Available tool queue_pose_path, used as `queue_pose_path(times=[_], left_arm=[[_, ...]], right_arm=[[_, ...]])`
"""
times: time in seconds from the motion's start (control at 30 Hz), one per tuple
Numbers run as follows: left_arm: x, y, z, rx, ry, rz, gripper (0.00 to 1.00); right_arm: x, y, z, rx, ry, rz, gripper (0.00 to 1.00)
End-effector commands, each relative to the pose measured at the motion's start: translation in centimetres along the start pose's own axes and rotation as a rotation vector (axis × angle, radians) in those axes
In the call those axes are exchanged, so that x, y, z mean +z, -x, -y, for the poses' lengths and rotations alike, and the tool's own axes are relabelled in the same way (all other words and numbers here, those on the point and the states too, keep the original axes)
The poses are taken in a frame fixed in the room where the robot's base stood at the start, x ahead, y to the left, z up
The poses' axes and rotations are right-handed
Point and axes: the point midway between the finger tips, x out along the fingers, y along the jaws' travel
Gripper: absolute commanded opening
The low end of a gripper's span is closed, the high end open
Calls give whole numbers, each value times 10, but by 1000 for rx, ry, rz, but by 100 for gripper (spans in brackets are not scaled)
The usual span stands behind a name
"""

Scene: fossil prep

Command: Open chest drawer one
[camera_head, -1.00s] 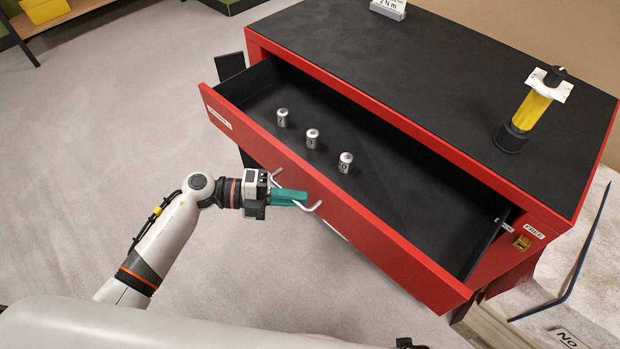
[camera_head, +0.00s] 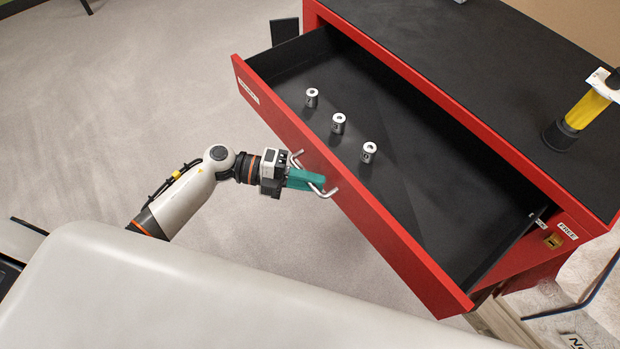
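The red chest (camera_head: 490,135) has its top drawer pulled out wide, with a red front (camera_head: 350,200) and a black inside (camera_head: 420,200). Three small silver numbered cylinders stand in it, among them the right one (camera_head: 369,152). A bent metal handle (camera_head: 327,192) sits on the drawer front. My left gripper (camera_head: 318,181), with teal fingers, is at the handle, its fingers close together around the bar. The exact grip on the bar is partly hidden. My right gripper does not show.
A yellow and black tool (camera_head: 585,110) stands on the chest's black top. A brass latch (camera_head: 553,240) sits beside a "FREE" label (camera_head: 567,231) on the chest's right front. A stone-like block lies at the lower right.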

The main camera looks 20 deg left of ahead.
Motion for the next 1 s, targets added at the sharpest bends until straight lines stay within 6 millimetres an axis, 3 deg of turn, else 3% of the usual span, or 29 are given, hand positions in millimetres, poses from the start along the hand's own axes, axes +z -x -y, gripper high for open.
queue_pose_path(times=[0.07, 0.47, 0.8, 1.0], left_arm=[[0, 0, 0, 0, 0, 0, 33], [0, 9, 1, -2, 0, -1, 33], [0, 78, 2, -5, 1, -1, 33], [0, 109, 2, -3, 1, -2, 33]], right_arm=[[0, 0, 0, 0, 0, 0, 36], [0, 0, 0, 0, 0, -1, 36], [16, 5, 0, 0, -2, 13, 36], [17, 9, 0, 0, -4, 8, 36]])
